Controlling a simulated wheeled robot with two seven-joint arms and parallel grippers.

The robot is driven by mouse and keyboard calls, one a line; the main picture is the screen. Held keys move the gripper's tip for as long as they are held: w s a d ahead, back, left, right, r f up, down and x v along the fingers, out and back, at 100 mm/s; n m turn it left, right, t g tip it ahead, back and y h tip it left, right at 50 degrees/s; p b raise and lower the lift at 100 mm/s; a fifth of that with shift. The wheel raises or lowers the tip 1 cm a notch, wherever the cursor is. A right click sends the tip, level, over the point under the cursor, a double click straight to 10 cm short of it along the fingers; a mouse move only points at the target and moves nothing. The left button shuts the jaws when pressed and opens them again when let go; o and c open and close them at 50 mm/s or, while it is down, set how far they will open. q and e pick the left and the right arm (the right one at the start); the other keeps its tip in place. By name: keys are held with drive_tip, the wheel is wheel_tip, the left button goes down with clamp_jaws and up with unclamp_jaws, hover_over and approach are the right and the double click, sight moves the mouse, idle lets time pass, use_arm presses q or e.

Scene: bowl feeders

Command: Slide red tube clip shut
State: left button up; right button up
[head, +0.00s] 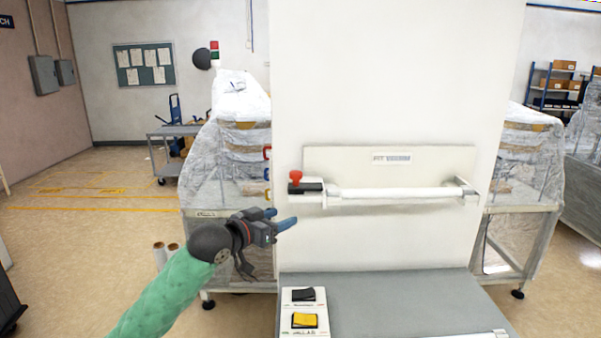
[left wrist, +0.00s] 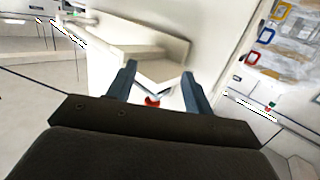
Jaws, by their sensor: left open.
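The red clip (head: 295,176) is a small red knob on a black block (head: 306,188) at the left end of a white horizontal tube (head: 395,194). The tube is mounted on a pale panel (head: 330,160) of the white column. My left gripper (head: 279,218) is open and empty, below and a little left of the clip, apart from it in the head view. In the left wrist view a red part (left wrist: 152,101) shows between the bases of the two open fingers; the rest of the clip is hidden there. My right gripper is not in view.
A grey shelf (head: 390,295) juts out below the tube, with a switch panel (head: 304,321) bearing a black and a yellow switch. Plastic-wrapped machines (head: 225,150) stand behind the column on both sides. Red and blue handles (head: 267,153) show just left of the column.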

use_arm(q)
drive_tip(key=m+h, duration=0.1)
drive_tip(key=h, duration=0.1)
approach(300, 172)
drive_tip(key=w+d, duration=0.1)
drive_tip(key=w+f, duration=0.1)
drive_tip(key=shift+w+d, duration=0.25)
drive_tip(key=shift+d, duration=0.15)
drive_tip(key=shift+w+d+r, duration=0.1)
drive_tip(key=shift+w+r, duration=0.05)
drive_tip(key=shift+r, duration=0.35)
drive_tip(key=p+x, duration=0.3)
drive_tip(key=x, duration=0.3)
drive_tip(key=shift+w+d, duration=0.15)
drive_tip(key=shift+w+d+f+p, duration=0.1)
drive_tip(key=shift+w+d+p, duration=0.3)
drive_tip(key=shift+w, duration=0.05)
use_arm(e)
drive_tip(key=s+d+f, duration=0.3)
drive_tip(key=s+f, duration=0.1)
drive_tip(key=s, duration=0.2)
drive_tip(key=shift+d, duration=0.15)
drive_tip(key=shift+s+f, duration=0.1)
